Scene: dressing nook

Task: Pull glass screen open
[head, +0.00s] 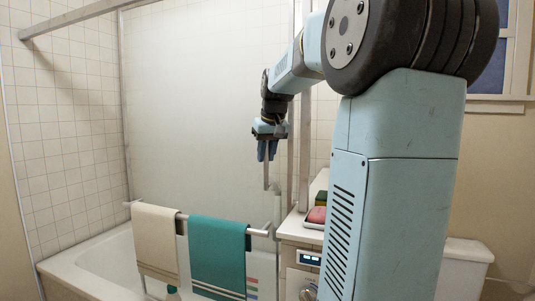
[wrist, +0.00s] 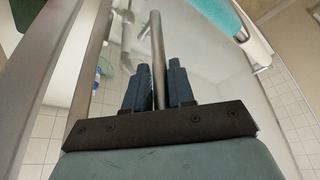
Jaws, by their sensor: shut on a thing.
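The glass screen (head: 195,95) is a large pale, cloudy panel in a metal frame, standing along the bathtub in the head view. Near its right edge is a thin metal handle bar (head: 266,180). My gripper (head: 267,153) is at the upper part of this handle. In the wrist view the handle bar (wrist: 157,50) runs between the two dark fingers of my gripper (wrist: 158,85), which are shut on it. The glass (wrist: 200,50) shows behind the fingers. The part of the handle between the fingers is partly hidden.
A towel rail (head: 262,232) with a cream towel (head: 155,240) and a teal towel (head: 217,255) sticks out low in front of the screen. The white bathtub (head: 60,268) is at left. A counter (head: 291,228) over a front-panelled appliance stands right, with a toilet cistern (head: 465,262) beyond.

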